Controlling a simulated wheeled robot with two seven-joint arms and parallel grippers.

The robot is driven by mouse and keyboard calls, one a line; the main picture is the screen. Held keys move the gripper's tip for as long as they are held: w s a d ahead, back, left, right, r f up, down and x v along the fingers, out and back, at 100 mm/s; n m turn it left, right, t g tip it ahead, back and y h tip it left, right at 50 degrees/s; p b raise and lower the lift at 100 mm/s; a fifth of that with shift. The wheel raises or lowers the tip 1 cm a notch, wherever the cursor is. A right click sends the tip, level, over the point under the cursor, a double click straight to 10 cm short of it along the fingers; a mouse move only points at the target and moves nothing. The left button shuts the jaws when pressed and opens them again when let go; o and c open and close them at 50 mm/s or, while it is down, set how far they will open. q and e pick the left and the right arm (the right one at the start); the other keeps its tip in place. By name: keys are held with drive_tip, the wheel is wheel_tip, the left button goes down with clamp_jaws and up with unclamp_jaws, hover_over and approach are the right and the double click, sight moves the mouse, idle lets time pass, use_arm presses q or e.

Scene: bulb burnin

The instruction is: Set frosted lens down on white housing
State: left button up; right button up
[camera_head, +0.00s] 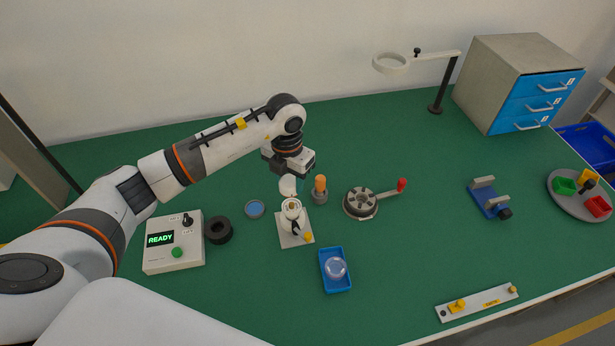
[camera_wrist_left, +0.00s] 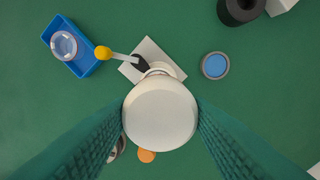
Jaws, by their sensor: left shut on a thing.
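My left gripper (camera_head: 291,181) is shut on the frosted lens (camera_head: 287,186), a white round piece. In the left wrist view the lens (camera_wrist_left: 160,113) fills the middle between the two fingers. The white housing (camera_head: 292,206) stands on a pale square fixture plate (camera_head: 287,240) with a yellow-knobbed clamp (camera_head: 307,237). The lens is close to the housing on its far side in the head view; I cannot tell whether they touch. In the left wrist view the lens hides most of the housing. My right gripper is not in view.
An orange-topped holder (camera_head: 320,190) stands close right of the gripper, with a round grey fixture (camera_head: 361,202) beyond. A blue tray (camera_head: 325,257) holding a clear lens (camera_head: 336,268) lies in front. A blue disc (camera_head: 255,209), black ring (camera_head: 218,230) and READY box (camera_head: 174,256) are left.

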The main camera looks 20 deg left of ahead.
sight(291, 204)
use_arm(q)
drive_tip(key=shift+s+d+f+b, duration=0.2)
drive_tip(key=shift+b, duration=0.1)
drive_tip(key=shift+s+f, duration=0.1)
drive_tip(key=shift+f, duration=0.15)
drive_tip(key=shift+f+b, duration=0.35)
drive_tip(key=shift+b, duration=0.1)
wheel_tip(291, 204, down, 3)
drive_tip(key=shift+f+b, duration=0.15)
drive_tip(key=shift+b, duration=0.9)
drive_tip(key=shift+f+b, duration=0.35)
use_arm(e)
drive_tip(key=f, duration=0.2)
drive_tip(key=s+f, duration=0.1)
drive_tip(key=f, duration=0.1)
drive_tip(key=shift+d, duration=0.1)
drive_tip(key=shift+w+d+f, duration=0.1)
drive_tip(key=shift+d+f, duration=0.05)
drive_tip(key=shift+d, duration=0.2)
